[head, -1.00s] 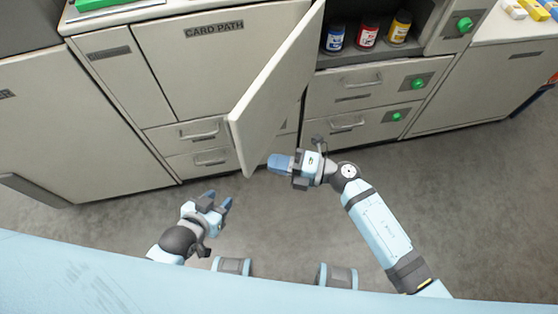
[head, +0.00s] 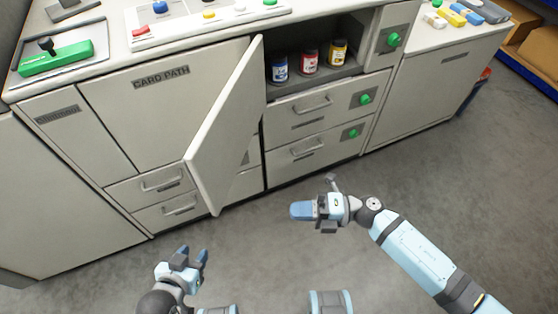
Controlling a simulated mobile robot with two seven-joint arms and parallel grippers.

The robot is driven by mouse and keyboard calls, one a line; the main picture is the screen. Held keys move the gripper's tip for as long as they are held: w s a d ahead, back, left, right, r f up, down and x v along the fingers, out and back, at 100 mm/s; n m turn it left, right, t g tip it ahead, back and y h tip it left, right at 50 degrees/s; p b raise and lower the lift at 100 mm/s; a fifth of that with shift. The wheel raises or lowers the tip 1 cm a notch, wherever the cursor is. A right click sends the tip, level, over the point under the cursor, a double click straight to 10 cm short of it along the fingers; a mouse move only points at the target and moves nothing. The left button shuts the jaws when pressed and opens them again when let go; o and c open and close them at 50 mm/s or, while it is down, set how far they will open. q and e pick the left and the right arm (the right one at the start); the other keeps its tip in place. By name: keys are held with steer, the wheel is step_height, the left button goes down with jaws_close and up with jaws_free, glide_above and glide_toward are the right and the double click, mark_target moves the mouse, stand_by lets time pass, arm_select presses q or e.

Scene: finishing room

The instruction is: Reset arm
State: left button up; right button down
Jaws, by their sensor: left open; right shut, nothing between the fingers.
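My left gripper (head: 193,256) is at the lower left, over the grey floor. My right gripper (head: 300,210) is near the middle, in front of the cabinet. Its blue fingers are together, point left and hold nothing. It is apart from the cabinet door (head: 228,130), which stands open to its upper left. My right arm reaches in from the lower right.
The cabinet compartment (head: 300,85) holds a blue jar (head: 280,68), a red jar (head: 309,62) and a yellow jar (head: 338,52). Drawers (head: 311,104) below look shut. A green-based lever (head: 56,58) is on the counter at the left. Grey floor (head: 400,180) is clear at the right.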

steer(key=w+d+m+t+h, duration=0.1)
steer(key=d+m+t+h, duration=0.25)
steer(key=m+t, duration=0.5)
steer(key=w+d+m+t+h, duration=0.2)
steer(key=m+t+h, duration=0.3)
steer(key=m, duration=0.6)
steer(key=s+d+f+m+g+h, duration=0.4)
steer(key=s+d+f+m+h, duration=0.2)
steer(key=s+f+m, duration=0.45)
step_height(320, 180, up, 13)
steer(key=m+p, duration=0.1)
steer(key=p, duration=1.1)
steer(key=shift+w+d+f+m, duration=0.2)
steer(key=shift+w+d+m, duration=0.15)
steer(key=shift+d+m, duration=0.1)
